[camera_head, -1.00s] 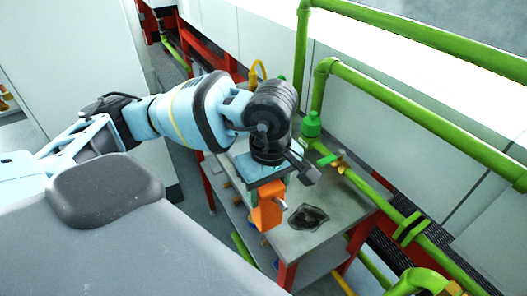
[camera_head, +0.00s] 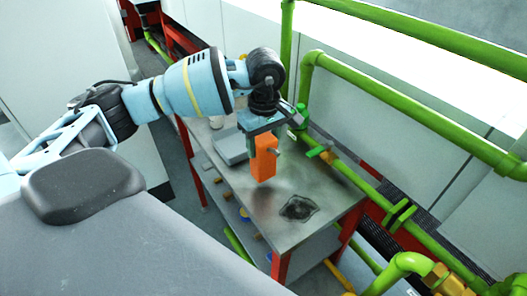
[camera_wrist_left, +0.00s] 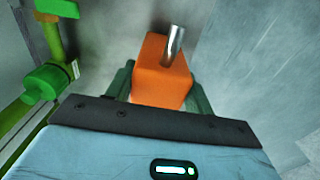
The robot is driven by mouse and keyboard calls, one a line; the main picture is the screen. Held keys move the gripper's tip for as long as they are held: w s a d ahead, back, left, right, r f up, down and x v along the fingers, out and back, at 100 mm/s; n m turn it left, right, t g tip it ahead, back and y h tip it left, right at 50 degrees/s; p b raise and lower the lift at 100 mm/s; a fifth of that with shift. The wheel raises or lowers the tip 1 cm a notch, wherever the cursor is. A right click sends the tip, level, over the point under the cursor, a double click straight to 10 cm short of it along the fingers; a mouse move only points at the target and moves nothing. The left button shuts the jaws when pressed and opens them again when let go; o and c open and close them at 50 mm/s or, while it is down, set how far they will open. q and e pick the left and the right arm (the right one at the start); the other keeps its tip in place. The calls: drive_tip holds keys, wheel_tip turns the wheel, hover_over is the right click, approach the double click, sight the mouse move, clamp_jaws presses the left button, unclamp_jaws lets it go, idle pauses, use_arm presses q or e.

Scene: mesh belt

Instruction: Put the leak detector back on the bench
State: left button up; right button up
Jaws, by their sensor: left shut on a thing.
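The leak detector is an orange block (camera_head: 263,160) with a short silver metal stub on its side. My left gripper (camera_head: 266,138) is shut on it and holds it upright over the grey metal bench (camera_head: 285,222). I cannot tell for sure whether its lower end touches the bench top. In the left wrist view the orange leak detector (camera_wrist_left: 163,72) sits between the green-grey fingers (camera_wrist_left: 160,92), its silver stub pointing up in the picture. My right gripper is not in view.
A dark irregular patch (camera_head: 298,208) lies on the bench towards its near end. A grey tray (camera_head: 231,147) sits at the bench's far left. Green pipes (camera_head: 400,215) with a green valve run along the bench's right side. The bench top around the patch is clear.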

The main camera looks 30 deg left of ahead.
use_arm(q)
drive_tip(key=shift+w+a+f, duration=0.1)
drive_tip(key=shift+f, duration=0.8)
drive_tip(key=shift+w+a+f, duration=0.1)
drive_tip(key=shift+f, duration=0.75)
drive_tip(key=shift+f, duration=0.2)
drive_tip(key=o, duration=1.5)
drive_tip(key=shift+r, duration=0.1)
drive_tip(key=r, duration=1.2)
drive_tip(key=shift+d+r, duration=0.1)
drive_tip(key=shift+d, duration=0.1)
drive_tip(key=shift+s+d, duration=0.1)
